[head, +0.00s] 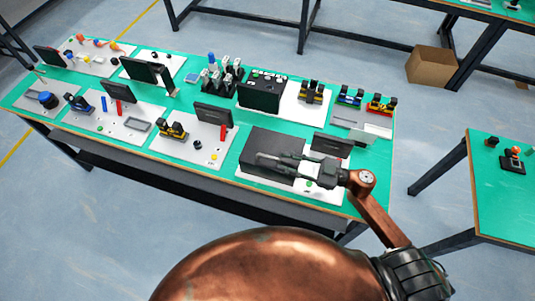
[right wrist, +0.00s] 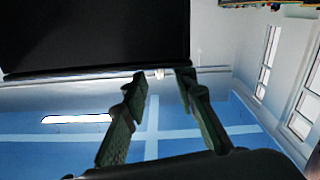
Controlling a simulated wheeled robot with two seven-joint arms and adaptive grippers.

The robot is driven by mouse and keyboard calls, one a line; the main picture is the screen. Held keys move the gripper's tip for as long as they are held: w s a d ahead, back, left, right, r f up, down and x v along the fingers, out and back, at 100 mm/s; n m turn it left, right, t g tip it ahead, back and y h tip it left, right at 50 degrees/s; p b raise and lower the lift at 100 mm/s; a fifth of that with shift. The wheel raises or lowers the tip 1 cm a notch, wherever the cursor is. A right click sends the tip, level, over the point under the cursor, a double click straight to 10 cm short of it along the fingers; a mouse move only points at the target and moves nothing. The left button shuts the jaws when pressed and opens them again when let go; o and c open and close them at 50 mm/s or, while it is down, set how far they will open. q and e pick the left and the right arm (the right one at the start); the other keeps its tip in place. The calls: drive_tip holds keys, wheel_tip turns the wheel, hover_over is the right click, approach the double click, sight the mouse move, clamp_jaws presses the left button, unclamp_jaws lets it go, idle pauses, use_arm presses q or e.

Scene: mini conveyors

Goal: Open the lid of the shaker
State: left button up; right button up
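A wide dark, flat-topped unit (head: 268,143) on a white base sits at the near right of the green table; it seems to be the shaker, with its lid down. My right gripper (head: 262,160) reaches in from the right over the front part of this unit, fingers pointing left. In the right wrist view the two fingers (right wrist: 162,78) are apart, with nothing held between them. The dark panel (right wrist: 95,35) fills the upper left there, and its lower edge runs just beyond the fingertips. Contact cannot be told. My left gripper is out of view.
A dark screen (head: 332,145) stands right of the unit. Behind are another dark box (head: 259,97) and several small coloured parts. A grey station (head: 195,148) with a yellow-black part is to the left. The green table (head: 222,172) has narrow bare strips.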

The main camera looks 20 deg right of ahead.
sight(276, 159)
drive_tip(key=x, duration=0.7)
drive_tip(key=shift+c, duration=0.2)
clamp_jaws()
idle(0.5)
